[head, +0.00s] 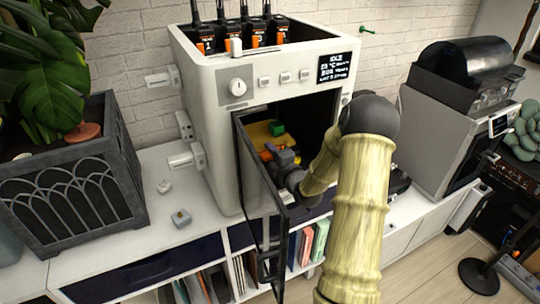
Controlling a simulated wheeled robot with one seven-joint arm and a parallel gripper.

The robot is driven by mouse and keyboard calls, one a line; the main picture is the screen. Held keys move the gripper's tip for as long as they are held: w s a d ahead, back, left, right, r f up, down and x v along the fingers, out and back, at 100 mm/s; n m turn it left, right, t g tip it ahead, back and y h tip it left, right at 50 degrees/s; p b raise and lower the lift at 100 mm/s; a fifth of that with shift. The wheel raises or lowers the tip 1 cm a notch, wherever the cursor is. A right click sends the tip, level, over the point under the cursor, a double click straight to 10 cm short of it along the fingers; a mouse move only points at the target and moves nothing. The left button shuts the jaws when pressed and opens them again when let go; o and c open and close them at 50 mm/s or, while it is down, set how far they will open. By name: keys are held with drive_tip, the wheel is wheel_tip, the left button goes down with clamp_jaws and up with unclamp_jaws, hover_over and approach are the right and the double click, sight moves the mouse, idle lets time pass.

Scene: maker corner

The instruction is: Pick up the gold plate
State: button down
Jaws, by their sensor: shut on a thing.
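The gold plate (258,134) lies inside the open chamber of the white printer (222,150), with a small green block (277,128) on it. My gripper (270,150) reaches into the chamber past the open door and is shut at the plate's near edge. An orange part shows beside the gripper's grey body. The fingertips are small and partly hidden, and my arm covers the right side of the chamber opening.
The printer's dark-framed door (262,205) stands open towards the front, close to my gripper. A planter (70,175) stands on the left and a second grey machine (455,120) on the right. The white cabinet top (120,245) has small parts on it.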

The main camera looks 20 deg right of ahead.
wheel_tip(320, 180, up, 8)
drive_tip(key=shift+r, duration=0.1)
drive_tip(key=shift+a, duration=0.1)
idle(0.7)
